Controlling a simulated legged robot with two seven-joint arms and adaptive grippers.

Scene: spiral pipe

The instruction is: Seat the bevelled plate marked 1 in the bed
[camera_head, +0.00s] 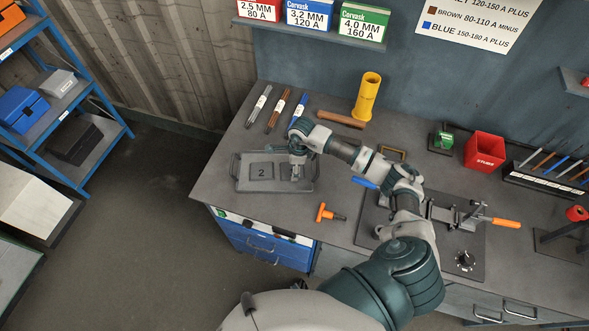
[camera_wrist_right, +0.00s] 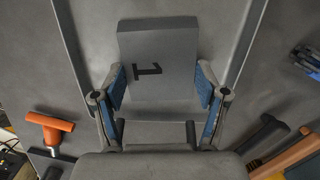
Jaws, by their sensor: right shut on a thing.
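My right gripper (camera_head: 297,172) reaches down to the right side of a shallow grey tray (camera_head: 240,183) on the bench. In the right wrist view its two blue-padded fingers (camera_wrist_right: 160,90) sit on either side of the grey plate marked 1 (camera_wrist_right: 165,50), shut on it. The plate lies over the tray floor; whether it touches the tray cannot be told. A plate marked 2 (camera_head: 262,171) lies in the tray on the left. A dark base plate with a clamp fixture (camera_head: 468,240) is to the right, partly hidden by my arm; the bed itself is not clearly visible. My left gripper is not in view.
An orange-handled tool (camera_head: 328,214) lies between tray and fixture. A red stubs box (camera_head: 484,150) and an electrode rack (camera_head: 550,180) stand at right.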

